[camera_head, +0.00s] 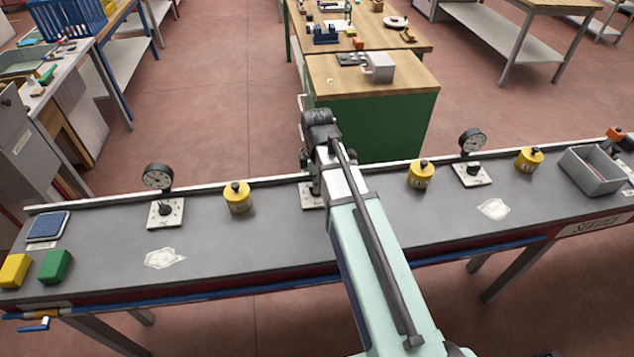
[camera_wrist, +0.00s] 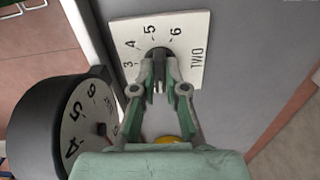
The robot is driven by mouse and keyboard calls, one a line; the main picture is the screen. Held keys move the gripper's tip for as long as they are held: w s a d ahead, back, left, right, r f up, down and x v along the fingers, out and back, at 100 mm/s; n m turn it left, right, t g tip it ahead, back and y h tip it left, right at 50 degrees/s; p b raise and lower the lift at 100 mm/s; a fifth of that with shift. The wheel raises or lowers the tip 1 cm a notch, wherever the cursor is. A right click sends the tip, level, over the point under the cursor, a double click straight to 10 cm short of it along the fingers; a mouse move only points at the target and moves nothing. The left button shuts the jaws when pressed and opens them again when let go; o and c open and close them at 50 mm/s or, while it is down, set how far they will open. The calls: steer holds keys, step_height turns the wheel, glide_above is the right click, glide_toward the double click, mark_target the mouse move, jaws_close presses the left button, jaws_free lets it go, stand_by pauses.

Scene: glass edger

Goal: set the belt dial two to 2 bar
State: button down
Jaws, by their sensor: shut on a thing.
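The belt dial two is a dark round knob (camera_wrist: 157,54) on a white plate (camera_wrist: 188,38) marked TWO, with 3, 4, 5 and 6 visible around it in the wrist view. My gripper (camera_wrist: 159,86) is shut on this knob. The knob's pointer and the lower numbers are hidden by my fingers. A black gauge (camera_wrist: 75,120) with a white face stands beside the plate at the left; its face is partly cut off and I cannot read its value. In the head view my arm covers most of the plate (camera_head: 306,198).
On the grey bench, another dial plate (camera_head: 166,214) with a gauge (camera_head: 158,177) lies to the left, and one (camera_head: 472,174) with a gauge (camera_head: 472,141) to the right. Yellow pots (camera_head: 237,198) (camera_head: 421,175) stand on either side of my arm. A grey bin (camera_head: 594,172) is at far right.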

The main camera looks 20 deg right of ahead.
steer(key=shift+m, duration=1.6)
steer(key=c, duration=1.2)
jaws_free()
step_height(320, 180, up, 12)
